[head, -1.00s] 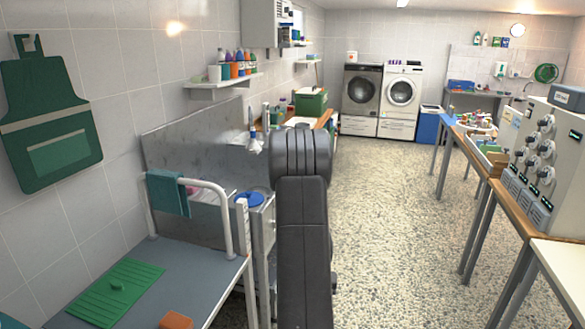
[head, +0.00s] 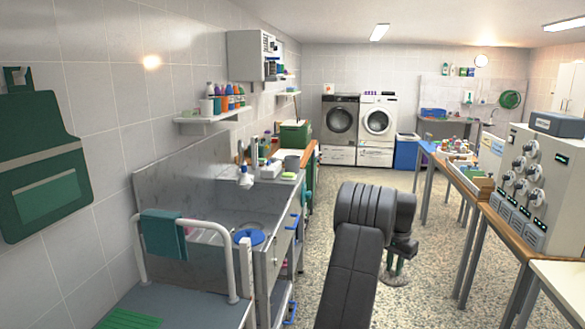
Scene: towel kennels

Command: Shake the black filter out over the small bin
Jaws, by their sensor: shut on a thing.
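My dark arm rises from the bottom centre of the head view, and its thick bend hides part of the floor beyond. My gripper cannot be made out; it is hidden behind the arm or out of view. I cannot make out the black filter. No small bin can be told for certain. A blue bin-like box (head: 406,151) stands on the floor at the back, right of the white washer (head: 377,121).
A metal sink counter (head: 205,212) with a blue round lid (head: 249,237) runs along the left wall. A teal towel (head: 163,234) hangs on a white rail. A wooden bench with a control panel (head: 525,180) stands at right. Speckled floor is open between them.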

